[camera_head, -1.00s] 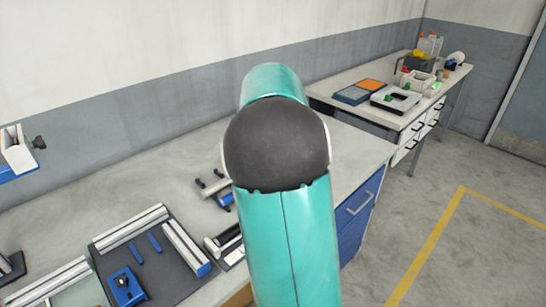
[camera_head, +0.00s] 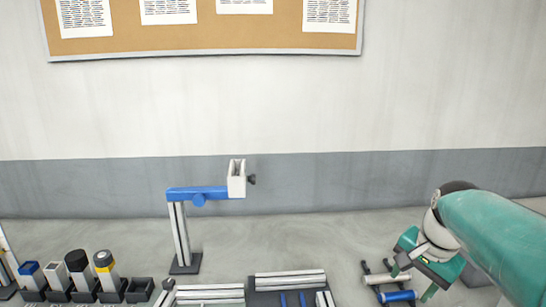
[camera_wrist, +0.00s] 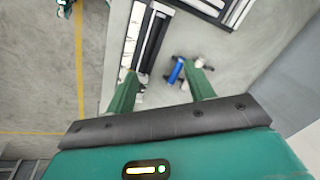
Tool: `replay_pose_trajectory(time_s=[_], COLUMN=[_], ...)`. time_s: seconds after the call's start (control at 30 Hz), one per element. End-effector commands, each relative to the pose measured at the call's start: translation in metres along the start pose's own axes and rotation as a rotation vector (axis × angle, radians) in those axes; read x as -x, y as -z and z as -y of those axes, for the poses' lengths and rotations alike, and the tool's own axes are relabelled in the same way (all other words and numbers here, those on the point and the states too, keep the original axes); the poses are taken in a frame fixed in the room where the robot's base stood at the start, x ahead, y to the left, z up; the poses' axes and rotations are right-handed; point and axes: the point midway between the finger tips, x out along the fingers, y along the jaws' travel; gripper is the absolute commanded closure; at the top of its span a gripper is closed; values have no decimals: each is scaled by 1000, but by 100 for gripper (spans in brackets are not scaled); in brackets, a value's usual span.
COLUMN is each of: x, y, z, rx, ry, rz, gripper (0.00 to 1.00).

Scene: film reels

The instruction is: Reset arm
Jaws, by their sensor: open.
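My gripper (camera_head: 413,282) is at the lower right of the head view, at the end of my teal arm, in front of the grey wall band and above the bench. Its two green fingers are apart with nothing between them in the wrist view (camera_wrist: 163,82). A small blue-and-grey fixture with dark knobs (camera_head: 397,296) shows below the gripper in the head view. In the wrist view its blue part (camera_wrist: 177,71) appears between the fingers, lower down on the bench and apart from them.
A stand with a blue arm and white clamp (camera_head: 236,182) rises at the middle. Dark holders with bottle-like items (camera_head: 77,265) line the lower left. Metal rails (camera_head: 290,280) lie at the bottom centre. A corkboard (camera_head: 205,32) hangs above. The wall space between is clear.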

Motion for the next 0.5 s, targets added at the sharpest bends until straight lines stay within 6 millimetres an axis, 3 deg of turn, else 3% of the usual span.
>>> replay_pose_trajectory(time_s=[0.03,0.3,0.5], x=[5,10,3], y=[-22,-122,-174], z=[3,2,-10], rx=[90,577,864], ry=[23,87,94], rz=[-15,-128,-221], gripper=[47,47,47])
